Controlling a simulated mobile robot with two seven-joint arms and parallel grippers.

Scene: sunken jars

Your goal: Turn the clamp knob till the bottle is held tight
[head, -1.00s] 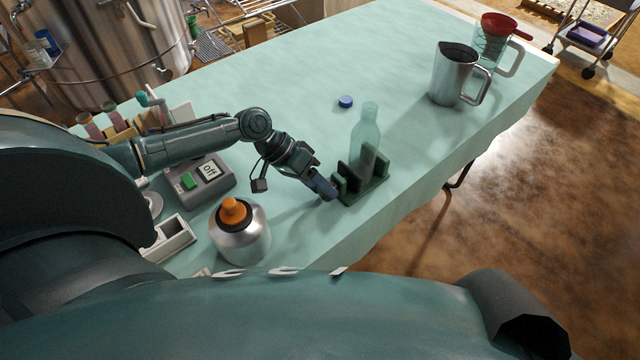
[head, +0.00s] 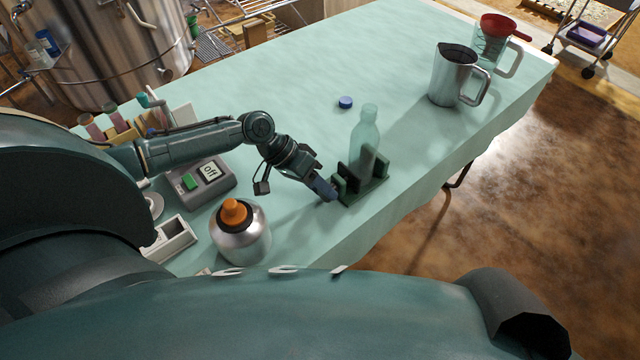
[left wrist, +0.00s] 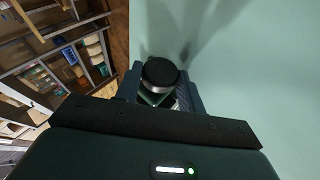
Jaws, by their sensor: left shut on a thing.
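A clear green bottle (head: 366,128) stands upright in a dark green clamp (head: 374,189) near the table's front edge. Its lower part is between the clamp's upright jaws; I cannot tell whether both touch it. My left gripper (head: 328,190) is at the clamp's left end, shut on the knob, which its fingers hide in the head view. In the left wrist view the round black knob (left wrist: 160,74) sits between the fingertips of the left gripper (left wrist: 158,92). My right gripper is not in view.
A blue cap (head: 345,102) lies behind the bottle. A metal flask with an orange top (head: 240,240) and a grey device reading "Off" (head: 203,183) stand left of the clamp. A steel jug (head: 452,78) stands at the far right. The table's middle is clear.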

